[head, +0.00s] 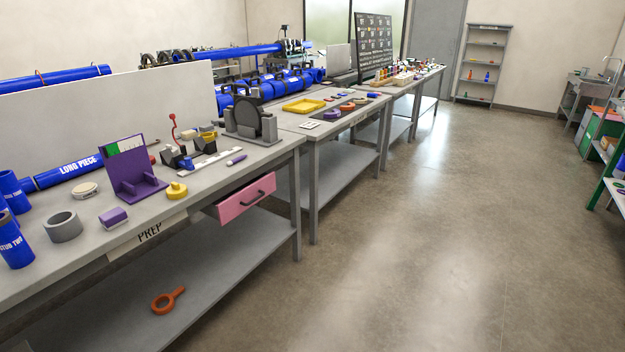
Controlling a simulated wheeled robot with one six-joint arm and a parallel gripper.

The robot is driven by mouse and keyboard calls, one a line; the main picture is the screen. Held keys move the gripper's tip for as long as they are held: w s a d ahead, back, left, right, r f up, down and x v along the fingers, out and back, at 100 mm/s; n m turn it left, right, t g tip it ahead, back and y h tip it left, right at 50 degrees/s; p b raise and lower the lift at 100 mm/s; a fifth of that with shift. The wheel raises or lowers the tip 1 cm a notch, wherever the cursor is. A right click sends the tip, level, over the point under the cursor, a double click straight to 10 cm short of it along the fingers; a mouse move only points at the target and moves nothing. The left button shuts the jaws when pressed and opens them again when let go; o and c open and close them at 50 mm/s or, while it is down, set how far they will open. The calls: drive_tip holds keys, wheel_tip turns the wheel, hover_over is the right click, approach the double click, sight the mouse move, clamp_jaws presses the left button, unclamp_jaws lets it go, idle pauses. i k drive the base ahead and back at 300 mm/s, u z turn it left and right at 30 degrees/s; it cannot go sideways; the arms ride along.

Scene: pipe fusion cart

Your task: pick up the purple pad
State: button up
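A small purple block (113,217), which looks like the purple pad, lies on the near grey bench marked PREP, close to its front edge. Its lower side looks paler. It sits between a grey ring and a yellow knobbed piece, apart from both. A larger purple upright stand (135,172) with a green and white card is just behind it. My gripper is not in view.
The grey ring (63,226), a blue stub pipe (14,240) and the yellow piece (177,190) stand near the pad. A pink drawer (246,200) sticks out below the bench top. An orange ring tool (167,300) lies on the lower shelf. The floor (430,220) at right is clear.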

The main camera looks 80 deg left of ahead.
sight(112, 219)
drive_tip(key=u, duration=3.8)
drive_tip(key=i, duration=1.65)
